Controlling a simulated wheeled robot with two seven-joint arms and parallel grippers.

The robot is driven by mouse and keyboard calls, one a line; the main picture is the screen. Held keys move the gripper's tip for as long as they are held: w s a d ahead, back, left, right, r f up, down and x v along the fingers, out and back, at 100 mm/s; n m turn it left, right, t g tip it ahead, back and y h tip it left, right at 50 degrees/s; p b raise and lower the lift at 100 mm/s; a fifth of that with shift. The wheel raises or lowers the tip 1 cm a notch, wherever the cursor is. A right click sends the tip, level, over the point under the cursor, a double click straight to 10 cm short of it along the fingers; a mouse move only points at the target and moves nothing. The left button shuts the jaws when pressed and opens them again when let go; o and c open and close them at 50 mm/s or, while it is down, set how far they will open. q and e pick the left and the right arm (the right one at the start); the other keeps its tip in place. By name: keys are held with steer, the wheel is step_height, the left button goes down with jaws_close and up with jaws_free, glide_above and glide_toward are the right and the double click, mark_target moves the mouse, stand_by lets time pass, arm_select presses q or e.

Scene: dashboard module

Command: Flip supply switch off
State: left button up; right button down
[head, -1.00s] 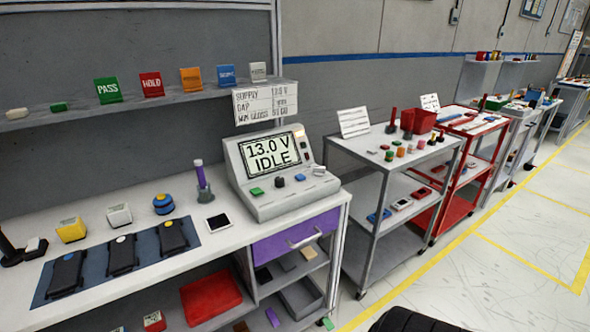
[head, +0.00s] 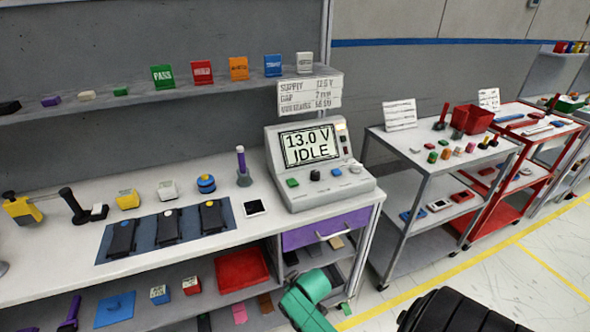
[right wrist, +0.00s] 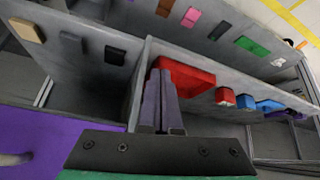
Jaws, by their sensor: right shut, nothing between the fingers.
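The tester console (head: 318,190) stands on the right end of the white bench. Its screen (head: 310,146) reads 13.0 V, IDLE. A small red and dark switch (head: 344,145) is on the panel right of the screen; its position is too small to tell. Several knobs and buttons line the console's front. My right gripper (right wrist: 161,85) is shut and empty in the right wrist view, in front of the bench's lower shelves. In the head view my teal right wrist shows at the bottom centre, below and in front of the console. My left gripper is not in view.
A purple drawer (head: 325,229) with a handle is under the console. A phone-like white-edged device (head: 255,208) and a blue mat (head: 220,235) with black units lie left of the console. A grey cart (head: 430,150) stands to the right. Floor between is clear.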

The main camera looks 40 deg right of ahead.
arm_select(q)
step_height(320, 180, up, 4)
steer(key=p, duration=0.3)
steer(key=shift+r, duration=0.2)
arm_select(e)
steer(key=w+d+r+m+t+h, duration=0.1)
steer(key=d+r+t, duration=0.1)
steer(key=r, duration=0.9)
steer(key=w+d+r+m+t+h, duration=0.1)
steer(key=d+r, duration=0.4)
steer(key=r, duration=0.7)
steer(key=w+d+r+m+t+h, duration=0.1)
steer(key=w+d+r+t, duration=0.1)
steer(key=r, duration=0.9)
steer(key=shift+w+d+r+m+t, duration=0.35)
steer(key=shift+w+d, duration=0.25)
steer(key=shift+d, duration=0.55)
